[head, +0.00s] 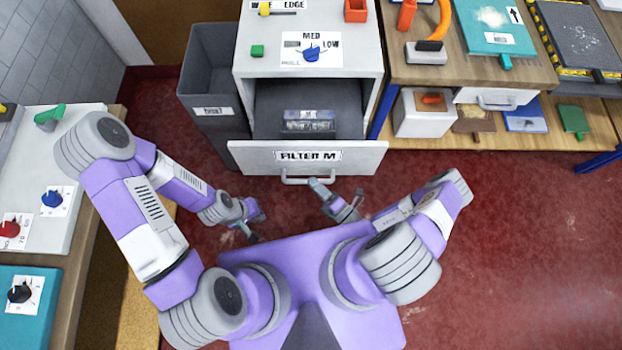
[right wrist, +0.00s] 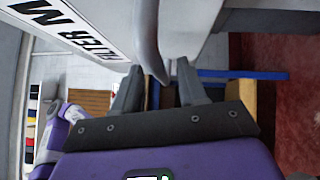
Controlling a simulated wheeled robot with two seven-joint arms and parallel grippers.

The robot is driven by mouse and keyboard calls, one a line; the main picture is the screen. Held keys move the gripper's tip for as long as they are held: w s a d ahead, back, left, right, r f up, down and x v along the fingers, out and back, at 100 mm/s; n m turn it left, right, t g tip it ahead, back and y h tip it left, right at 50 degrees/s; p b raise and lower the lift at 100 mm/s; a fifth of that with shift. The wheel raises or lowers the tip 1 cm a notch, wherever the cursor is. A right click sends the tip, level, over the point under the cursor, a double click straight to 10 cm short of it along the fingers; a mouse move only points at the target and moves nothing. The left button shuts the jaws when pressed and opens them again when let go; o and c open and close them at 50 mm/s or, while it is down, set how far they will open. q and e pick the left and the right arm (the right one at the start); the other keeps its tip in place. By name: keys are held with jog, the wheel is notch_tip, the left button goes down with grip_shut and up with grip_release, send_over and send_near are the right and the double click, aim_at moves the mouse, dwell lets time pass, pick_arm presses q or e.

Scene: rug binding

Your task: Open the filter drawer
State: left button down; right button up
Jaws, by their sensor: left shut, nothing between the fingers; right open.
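The filter drawer (head: 240,158), with a white front labelled "FILTER M", is pulled out of the white cabinet, showing its dark inside. A small grey labelled block (head: 309,121) lies in it. The grey bar handle (head: 292,180) is on the drawer's front. My right gripper (head: 338,191) is open at the handle's right end. In the right wrist view the handle (right wrist: 147,42) reaches down toward the gap between the open fingers (right wrist: 158,75); I cannot tell whether they touch it. My left gripper (head: 256,226) is shut and empty, below and left of the handle.
A dark grey bin (head: 208,70) stands left of the cabinet (head: 255,65), which has a blue knob (head: 311,54) on top. A wooden bench (head: 420,75) is to the right. The red floor (head: 520,230) is clear at the lower right.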

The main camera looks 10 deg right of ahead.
jog(key=v, duration=0.5)
dwell(0.4)
jog(key=s+a+r+n+g+y, duration=0.3)
jog(key=s+a+n+g+y, duration=0.3)
jog(key=n+g, duration=0.4)
jog(key=s+a+f+n+g+h, duration=0.1)
jog(key=s+n+g+h, duration=0.45)
jog(key=n+g, duration=0.8)
jog(key=w+d+n+t+h, duration=0.2)
jog(key=w+n+t+h, duration=0.1)
jog(key=n, duration=0.7)
jog(key=w+d+r+n+t+h, duration=0.1)
jog(key=w+d+n+t+h, duration=0.1)
jog(key=w+n, duration=0.4)
jog(key=n+t+h, duration=0.1)
jog(key=n+t, duration=0.1)
jog(key=n, duration=0.2)
jog(key=shift+r+h, duration=0.35)
